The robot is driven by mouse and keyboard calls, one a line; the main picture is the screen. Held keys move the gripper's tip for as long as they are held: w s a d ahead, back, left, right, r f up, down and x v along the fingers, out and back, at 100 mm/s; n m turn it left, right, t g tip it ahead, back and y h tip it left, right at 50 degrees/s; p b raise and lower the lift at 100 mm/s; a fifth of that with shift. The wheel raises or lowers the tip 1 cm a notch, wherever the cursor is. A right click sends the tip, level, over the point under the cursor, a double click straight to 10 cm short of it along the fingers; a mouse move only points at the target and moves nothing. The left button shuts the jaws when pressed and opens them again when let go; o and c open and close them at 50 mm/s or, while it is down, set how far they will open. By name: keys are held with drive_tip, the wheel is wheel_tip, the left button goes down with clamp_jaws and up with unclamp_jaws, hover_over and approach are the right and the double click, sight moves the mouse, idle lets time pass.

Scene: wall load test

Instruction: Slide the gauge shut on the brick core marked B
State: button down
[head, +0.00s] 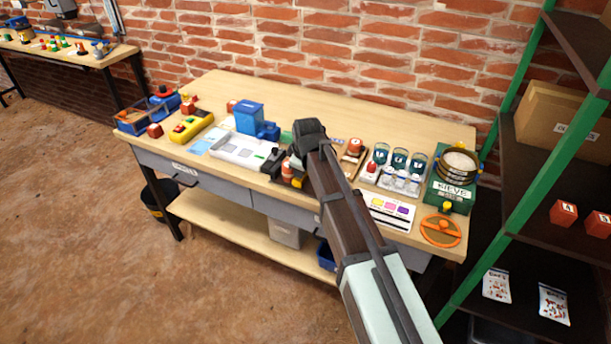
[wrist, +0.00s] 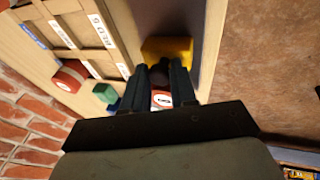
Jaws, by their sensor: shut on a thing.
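My gripper (wrist: 156,82) points down at the front of the bench, its two fingers on either side of a small dark knob (wrist: 158,75). The knob seems to belong to the gauge, whose dark body (head: 272,160) shows left of my gripper (head: 300,168) in the head view. A yellow block (wrist: 168,50) lies just beyond the fingertips. A red brick core (wrist: 162,99) with a round white label sits between the fingers; its mark is sideways and small, perhaps B. My fingers hide much of the gauge, so I cannot tell whether its jaw touches the core.
A wooden tray (wrist: 60,30) with labelled compartments and another red core (wrist: 70,78) lie close by. A green-framed shelf (head: 500,210) stands at the right.

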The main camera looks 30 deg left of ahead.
drive_tip(key=shift+w+a+r, duration=0.15)
drive_tip(key=shift+w+a, duration=0.05)
drive_tip(key=shift+a, duration=0.7)
drive_tip(key=c, duration=1)
unclamp_jaws()
drive_tip(key=shift+s, duration=0.1)
drive_tip(key=shift+o, duration=0.2)
drive_tip(key=shift+s+d, duration=0.1)
drive_tip(key=shift+s, duration=0.05)
drive_tip(key=shift+r, duration=3.4)
